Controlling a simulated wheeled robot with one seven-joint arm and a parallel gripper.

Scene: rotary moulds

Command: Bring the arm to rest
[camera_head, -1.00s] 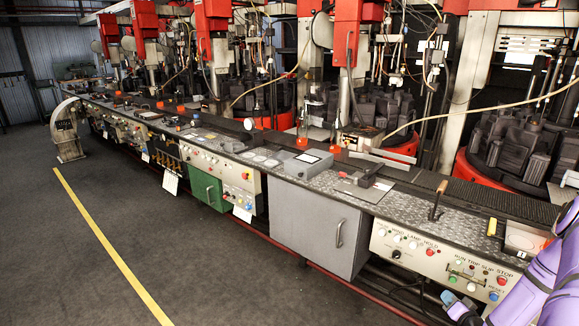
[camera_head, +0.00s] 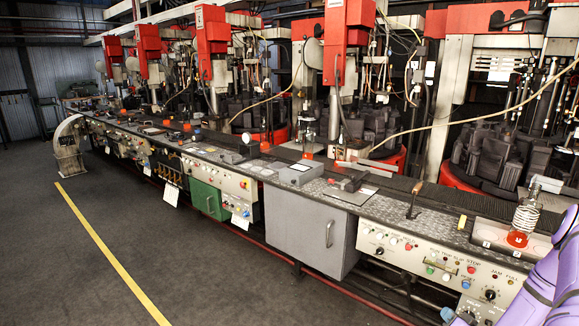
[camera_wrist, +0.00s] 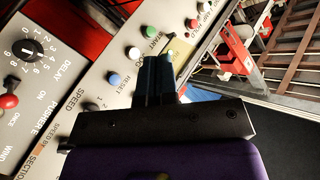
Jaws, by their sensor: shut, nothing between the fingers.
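My purple arm (camera_head: 545,280) is folded low at the right edge of the head view, in front of the control bench. My gripper (camera_wrist: 158,70) shows in the wrist view with its two dark fingers together and nothing between them. Behind the fingers is a pale control panel (camera_wrist: 118,80) with coloured buttons and a dial. I cannot tell the gap between the fingertips and the panel.
A long bench (camera_head: 390,215) runs beside red-topped moulding machines (camera_head: 350,40). The dark floor (camera_head: 90,235) at left is clear.

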